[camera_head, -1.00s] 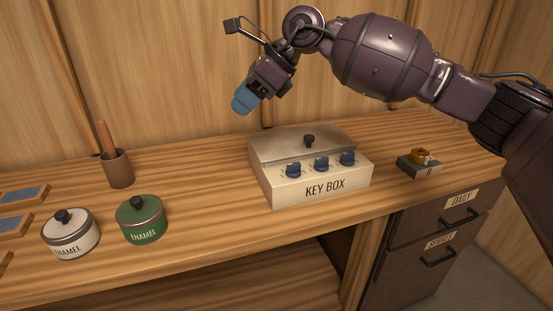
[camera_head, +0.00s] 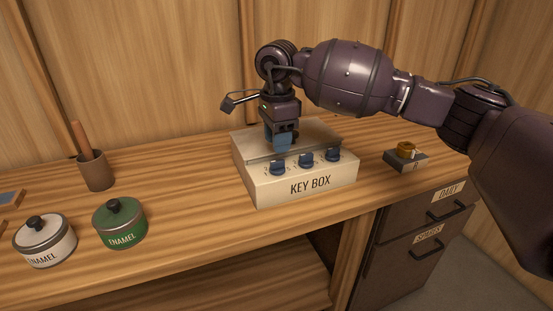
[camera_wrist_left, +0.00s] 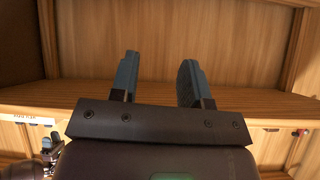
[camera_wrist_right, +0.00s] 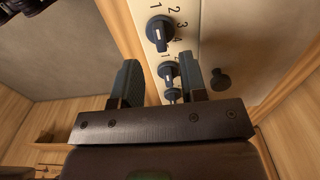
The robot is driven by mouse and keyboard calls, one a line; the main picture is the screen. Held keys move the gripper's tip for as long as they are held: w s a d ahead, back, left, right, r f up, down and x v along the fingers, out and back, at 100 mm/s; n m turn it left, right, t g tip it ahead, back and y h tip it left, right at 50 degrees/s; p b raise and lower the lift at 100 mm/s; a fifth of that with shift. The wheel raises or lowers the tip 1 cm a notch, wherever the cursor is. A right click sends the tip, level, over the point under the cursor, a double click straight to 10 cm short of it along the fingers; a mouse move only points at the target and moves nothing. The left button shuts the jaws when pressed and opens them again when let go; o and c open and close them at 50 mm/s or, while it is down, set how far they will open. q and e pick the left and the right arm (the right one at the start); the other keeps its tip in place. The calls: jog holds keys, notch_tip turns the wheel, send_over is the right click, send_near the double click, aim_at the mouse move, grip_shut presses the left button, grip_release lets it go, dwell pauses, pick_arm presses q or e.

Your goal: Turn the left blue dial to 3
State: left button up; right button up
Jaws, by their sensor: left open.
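The cream key box (camera_head: 308,186) stands on the bench with three blue dials in a row on its sloped front. The left blue dial (camera_head: 277,168) is beside the middle dial (camera_head: 306,161) and the right dial (camera_head: 333,155). My right gripper (camera_head: 282,148) points down just above and behind the left dial, apart from it. In the right wrist view its fingers are open and empty; the left dial (camera_wrist_right: 159,32), with numbers 1 to 4, lies beyond the fingertips. I cannot tell its setting. My left gripper (camera_wrist_left: 157,75) is open and empty, outside the head view.
The box's grey lid has a black knob, partly hidden by my right gripper. A green enamel tin (camera_head: 120,224), a white tin (camera_head: 44,241) and a brown cup (camera_head: 96,171) stand left.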

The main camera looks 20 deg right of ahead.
aim_at(277, 161)
jog(key=shift+f+b, duration=0.3)
jog(key=shift+f, duration=2.4)
grip_shut()
